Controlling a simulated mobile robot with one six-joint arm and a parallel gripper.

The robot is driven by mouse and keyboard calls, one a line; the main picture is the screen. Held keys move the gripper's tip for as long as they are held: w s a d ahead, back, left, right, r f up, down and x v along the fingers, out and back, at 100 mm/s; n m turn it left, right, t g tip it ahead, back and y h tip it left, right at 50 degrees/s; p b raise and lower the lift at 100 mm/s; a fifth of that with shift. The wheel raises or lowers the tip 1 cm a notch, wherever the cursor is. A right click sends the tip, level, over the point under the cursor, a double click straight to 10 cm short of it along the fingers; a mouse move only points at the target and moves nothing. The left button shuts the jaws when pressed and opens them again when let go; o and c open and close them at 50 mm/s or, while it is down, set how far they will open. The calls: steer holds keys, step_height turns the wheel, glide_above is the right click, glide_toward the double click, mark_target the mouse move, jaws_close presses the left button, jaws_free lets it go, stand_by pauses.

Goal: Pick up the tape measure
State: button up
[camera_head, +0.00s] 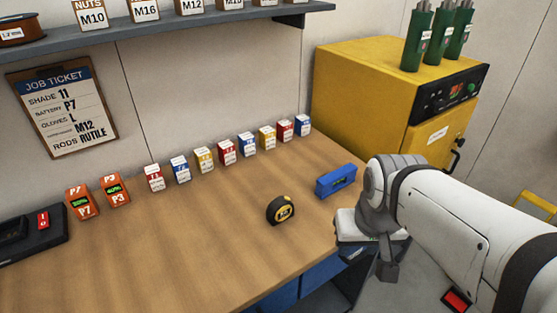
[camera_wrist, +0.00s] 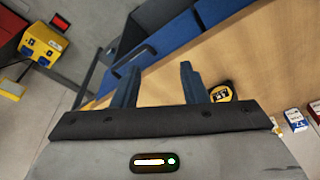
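The tape measure (camera_head: 281,210) is black and yellow. It stands on the wooden workbench (camera_head: 210,245), toward the front edge. In the wrist view it shows partly (camera_wrist: 221,93), just to the right of my gripper's right finger. My gripper (camera_wrist: 158,75) is open, with its two dark fingers spread and nothing between them. In the head view my arm reaches in from the right, and its wrist is at the bench's right front edge, right of the tape measure. The arm hides most of my gripper there.
A blue block-like tool (camera_head: 336,181) lies between the tape measure and a yellow cabinet (camera_head: 385,100). A row of small boxes (camera_head: 227,151) lines the wall, with two orange batteries (camera_head: 115,190) to the left. Blue drawers (camera_wrist: 175,42) sit under the bench edge.

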steer(key=shift+o, duration=0.8)
steer(key=shift+w+r, duration=0.1)
steer(key=shift+w, duration=0.15)
steer(key=shift+o, duration=0.7)
steer(key=w+a+m+p, duration=0.1)
steer(key=w+a+m, duration=0.1)
steer(key=w, duration=0.2)
steer(key=w+a+r+m+g, duration=0.1)
steer(key=w+a+m, duration=0.1)
steer(key=w, duration=0.3)
steer(key=shift+a+r+m+p, duration=0.15)
steer(key=shift+a+m+p, duration=0.15)
steer(key=shift+a+p, duration=0.1)
steer(key=m+g+p, duration=0.1)
steer(key=m+p, duration=0.1)
steer(key=m, duration=0.4)
glide_above(281, 200)
steer(key=f, duration=0.4)
steer(key=shift+w+f, duration=0.15)
steer(key=shift+w, duration=0.2)
steer(key=shift+w+a+f+m+g, duration=0.1)
steer(key=shift+a+f+m+g, duration=0.05)
steer(key=shift+f+m+g, duration=0.15)
steer(key=f, duration=0.4)
steer(key=s+f, duration=0.1)
steer(key=f, duration=0.1)
steer(key=shift+f+p, duration=0.15)
steer(key=shift+p, duration=0.25)
steer(key=shift+f, duration=0.5)
steer(key=shift+c, duration=0.5)
